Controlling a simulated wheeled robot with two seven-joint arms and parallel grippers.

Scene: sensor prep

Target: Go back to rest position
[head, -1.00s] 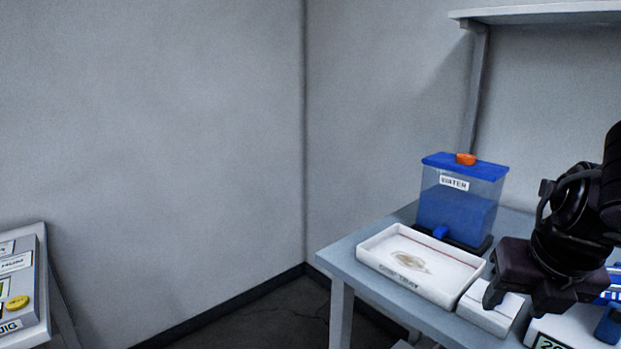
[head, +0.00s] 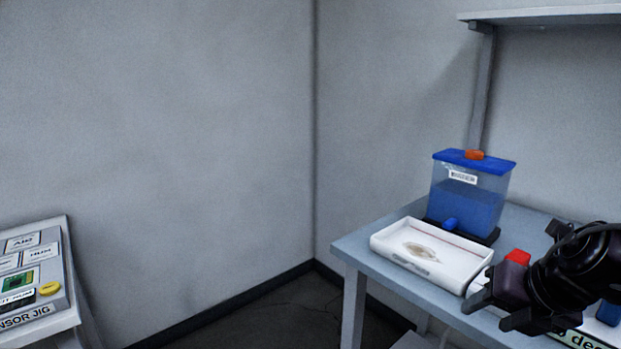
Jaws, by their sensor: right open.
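My right gripper (head: 492,306) is at the right of the head view, above the front part of the right table (head: 361,250). Its dark fingers are spread apart and point left, with nothing seen between them. It is just right of and in front of the white tray (head: 400,262). A small red thing (head: 518,257) shows just behind the gripper; I cannot tell what it belongs to. My left gripper is not in view.
A water tank (head: 467,205) with a blue lid and an orange cap stands behind the tray. A shelf (head: 540,14) is on the wall above. At the left is a sensor jig (head: 60,283) with a yellow button. Bare floor lies between the tables.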

